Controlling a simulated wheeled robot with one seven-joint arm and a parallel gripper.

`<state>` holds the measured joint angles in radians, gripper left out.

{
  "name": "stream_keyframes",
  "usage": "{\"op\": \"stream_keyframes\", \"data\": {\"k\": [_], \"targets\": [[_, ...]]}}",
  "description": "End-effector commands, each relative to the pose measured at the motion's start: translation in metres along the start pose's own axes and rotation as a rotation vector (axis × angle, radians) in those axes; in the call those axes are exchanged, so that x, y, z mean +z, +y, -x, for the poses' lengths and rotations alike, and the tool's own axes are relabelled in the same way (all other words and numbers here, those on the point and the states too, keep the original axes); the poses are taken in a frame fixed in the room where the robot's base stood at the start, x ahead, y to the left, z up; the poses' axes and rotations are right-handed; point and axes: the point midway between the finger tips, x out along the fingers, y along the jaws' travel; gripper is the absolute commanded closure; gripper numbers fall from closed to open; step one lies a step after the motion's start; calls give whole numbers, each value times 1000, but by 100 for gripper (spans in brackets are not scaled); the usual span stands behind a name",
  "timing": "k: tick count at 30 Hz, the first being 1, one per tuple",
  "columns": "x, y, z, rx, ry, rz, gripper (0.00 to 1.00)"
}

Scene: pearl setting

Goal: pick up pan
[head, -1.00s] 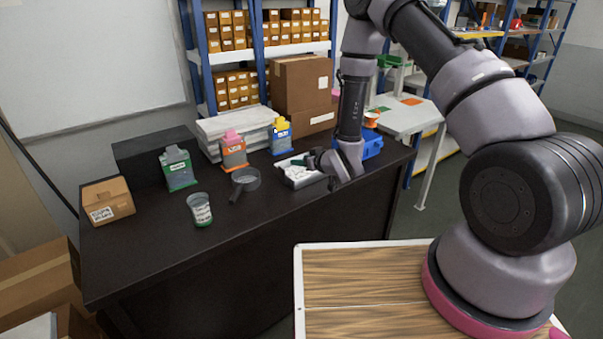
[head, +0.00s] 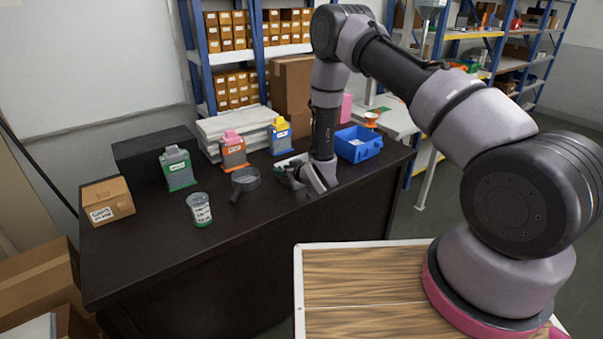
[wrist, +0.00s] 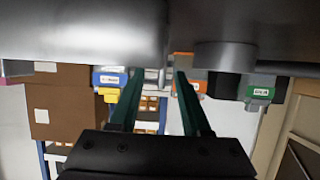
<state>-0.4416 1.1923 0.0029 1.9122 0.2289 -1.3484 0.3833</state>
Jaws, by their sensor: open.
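The pan (head: 246,178) is a small, dark grey, round pan on the black table, its handle pointing toward the table's front edge. My gripper (head: 284,172) is low over the table, just right of the pan and apart from it. In the wrist view, which looks upside down, the two dark green fingers of my gripper (wrist: 158,85) are spread with nothing between them. A grey round shape right of the fingers there appears to be the pan (wrist: 225,57). My arm partly covers the tray behind my gripper.
A blue bin (head: 358,144) stands right of my arm. The table's front is clear.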

Motion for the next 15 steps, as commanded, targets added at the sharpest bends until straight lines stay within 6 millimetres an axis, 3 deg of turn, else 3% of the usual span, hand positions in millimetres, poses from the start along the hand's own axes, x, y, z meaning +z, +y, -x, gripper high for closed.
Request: {"op": "stream_keyframes", "data": {"k": [3,10,11,14,15], "targets": [[0,-1,-10,-2,0,1,52],[0,0,-11,-1,-1,0,52],[0,0,-11,0,-1,0,60],[0,0,-11,0,-1,0,98],[0,0,-11,0,-1,0,100]]}}
